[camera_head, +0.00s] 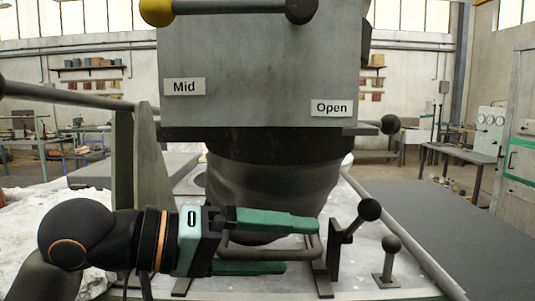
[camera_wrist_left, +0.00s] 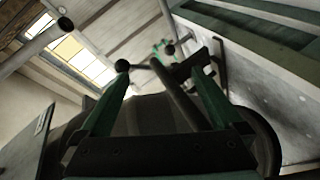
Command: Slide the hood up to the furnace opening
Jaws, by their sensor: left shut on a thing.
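A large grey metal housing (camera_head: 250,70) with the labels "Mid" and "Open" fills the upper middle of the head view. A dark ribbed round body (camera_head: 270,175) sits directly below it. I cannot tell for sure which part is the hood, and no furnace opening shows clearly. A grey bar handle (camera_head: 268,254) stands low in front of the round body. My left gripper (camera_head: 301,246) has its green fingers above and below this handle and is shut on it. The bar also shows between the fingers in the left wrist view (camera_wrist_left: 176,92). My right gripper is out of view.
A knobbed lever (camera_head: 369,210) and a short knobbed post (camera_head: 391,245) stand right of the handle. A green-grey upright plate (camera_head: 149,165) stands left. A rail (camera_head: 400,235) runs along the right edge. Workbenches stand far behind.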

